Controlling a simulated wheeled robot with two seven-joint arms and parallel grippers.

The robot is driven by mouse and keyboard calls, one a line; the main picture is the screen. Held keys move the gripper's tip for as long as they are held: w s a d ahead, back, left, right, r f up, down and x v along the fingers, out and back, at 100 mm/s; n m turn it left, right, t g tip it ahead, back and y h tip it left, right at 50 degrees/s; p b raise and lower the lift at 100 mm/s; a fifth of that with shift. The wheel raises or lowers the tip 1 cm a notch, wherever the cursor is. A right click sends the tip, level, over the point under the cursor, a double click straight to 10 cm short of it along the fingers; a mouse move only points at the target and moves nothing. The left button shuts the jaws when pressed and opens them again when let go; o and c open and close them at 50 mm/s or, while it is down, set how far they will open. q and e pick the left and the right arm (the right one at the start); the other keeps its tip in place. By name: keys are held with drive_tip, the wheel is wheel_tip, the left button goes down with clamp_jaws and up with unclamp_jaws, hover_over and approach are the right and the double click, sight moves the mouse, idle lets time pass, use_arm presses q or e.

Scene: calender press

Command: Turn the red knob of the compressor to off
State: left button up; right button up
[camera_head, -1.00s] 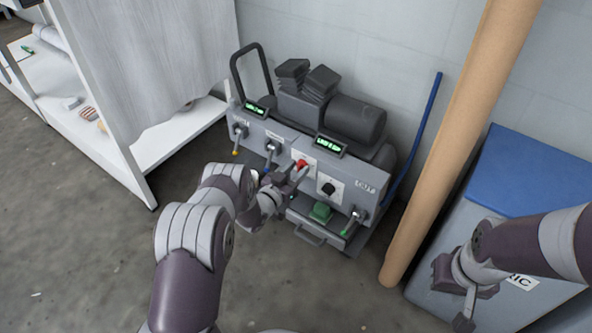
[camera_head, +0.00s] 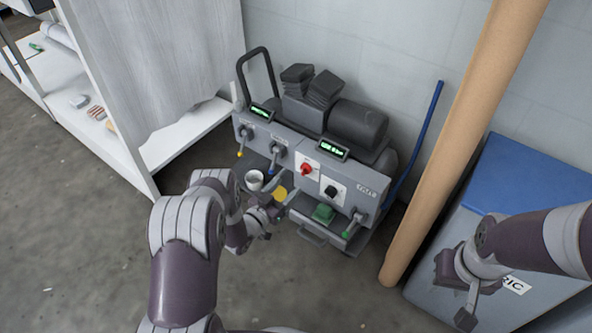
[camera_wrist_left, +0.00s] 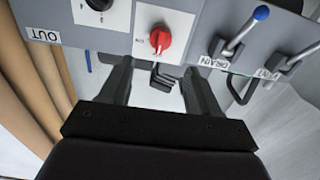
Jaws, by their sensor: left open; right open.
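The compressor (camera_head: 375,184) stands against the wall with a grey front panel. Its red knob (camera_head: 307,170) sits on a white plate in the middle of that panel, and it also shows in the left wrist view (camera_wrist_left: 160,39). My left gripper (camera_head: 276,222) is below and in front of the panel, apart from the knob. In the left wrist view its two fingers (camera_wrist_left: 158,80) are open and empty, pointing toward the panel just below the knob in the picture. My right gripper (camera_head: 462,300) hangs at the right by the blue-lidded bin, clear of the compressor.
A black knob (camera_head: 332,190) sits right of the red one. Levers with yellow, blue and green tips line the panel. A green block (camera_head: 323,212) lies on the ledge below. A cardboard tube (camera_head: 440,165) and blue-lidded bin (camera_head: 530,180) stand right; white shelving (camera_head: 170,140) left.

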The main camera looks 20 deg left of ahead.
use_arm(q)
drive_tip(key=p+v, duration=0.1)
drive_tip(key=v, duration=0.4)
drive_tip(key=shift+f, duration=0.1)
use_arm(e)
wheel_tip(320, 180, up, 2)
drive_tip(key=shift+r, duration=0.1)
